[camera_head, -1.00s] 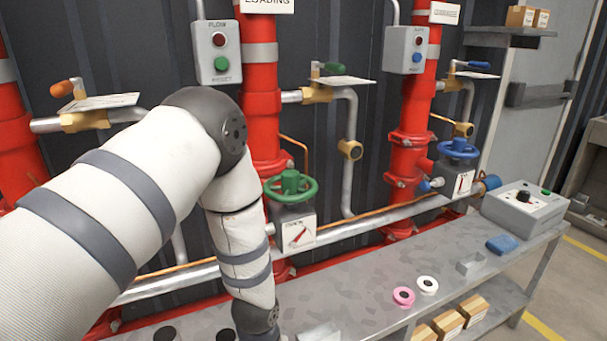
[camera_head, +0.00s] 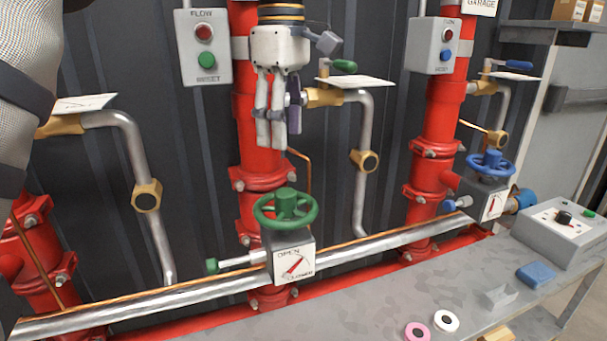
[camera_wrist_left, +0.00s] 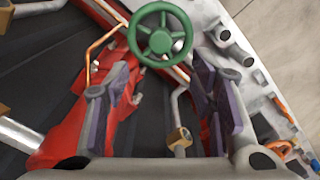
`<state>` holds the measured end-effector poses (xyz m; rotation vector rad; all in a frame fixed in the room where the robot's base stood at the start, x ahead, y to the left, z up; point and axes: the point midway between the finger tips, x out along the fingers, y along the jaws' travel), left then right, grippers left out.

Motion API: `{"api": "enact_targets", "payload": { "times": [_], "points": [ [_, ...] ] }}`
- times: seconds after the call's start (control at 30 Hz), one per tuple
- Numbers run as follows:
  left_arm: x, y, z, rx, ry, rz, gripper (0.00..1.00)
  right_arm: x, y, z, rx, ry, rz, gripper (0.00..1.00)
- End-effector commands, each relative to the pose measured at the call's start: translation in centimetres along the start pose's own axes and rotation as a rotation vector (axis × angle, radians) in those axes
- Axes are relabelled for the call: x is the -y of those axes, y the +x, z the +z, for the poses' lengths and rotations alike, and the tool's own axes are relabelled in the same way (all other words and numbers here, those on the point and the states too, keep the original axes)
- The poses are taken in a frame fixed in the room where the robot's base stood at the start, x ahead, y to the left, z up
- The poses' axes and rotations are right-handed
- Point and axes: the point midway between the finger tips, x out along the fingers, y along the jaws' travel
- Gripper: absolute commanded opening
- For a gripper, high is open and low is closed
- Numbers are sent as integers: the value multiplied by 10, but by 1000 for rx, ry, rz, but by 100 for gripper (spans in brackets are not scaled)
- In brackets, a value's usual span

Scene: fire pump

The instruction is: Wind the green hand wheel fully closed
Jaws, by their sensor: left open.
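The green hand wheel (camera_head: 286,207) sits level on top of a grey valve box (camera_head: 290,258) on the silver pipe. The box's white dial (camera_head: 295,265) reads OPEN and CLOSED and has a slanted red pointer. My left gripper (camera_head: 277,140) hangs fingers down above the wheel, apart from it, in front of the red riser. In the left wrist view the gripper (camera_wrist_left: 158,100) is open and empty, with purple pads spread apart. The wheel (camera_wrist_left: 160,36) shows beyond the fingertips, roughly centred between them. My right gripper is not in view.
A second valve with a blue wheel (camera_head: 490,164) stands to the right. A brass fitting with a green lever (camera_head: 344,67) is just right of my gripper. A grey bench (camera_head: 390,290) runs below, with a control box (camera_head: 560,232). The space between gripper and wheel looks clear.

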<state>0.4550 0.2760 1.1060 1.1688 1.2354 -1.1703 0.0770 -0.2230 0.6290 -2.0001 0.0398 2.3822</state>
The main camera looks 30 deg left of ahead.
Motion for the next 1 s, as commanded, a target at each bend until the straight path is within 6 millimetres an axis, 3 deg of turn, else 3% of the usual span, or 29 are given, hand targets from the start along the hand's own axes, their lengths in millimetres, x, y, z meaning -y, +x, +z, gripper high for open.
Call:
{"api": "enact_targets", "payload": {
  "times": [0.07, 0.17, 0.4, 0.6, 0.97, 1.0],
  "points": [
    [2, -5, -1, 0, -16, 1, 50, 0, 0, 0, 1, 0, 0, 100],
    [4, 6, -2, 1, -20, -3, 50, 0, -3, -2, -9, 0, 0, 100],
    [5, 67, -1, 3, -16, 0, 50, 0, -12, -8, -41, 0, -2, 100],
    [3, 105, -1, 2, -17, 0, 50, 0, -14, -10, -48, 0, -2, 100],
    [2, 115, -1, 0, -16, 1, 50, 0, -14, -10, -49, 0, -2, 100],
    [2, 115, -1, 0, -16, 1, 41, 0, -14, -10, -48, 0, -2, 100]
  ]
}}
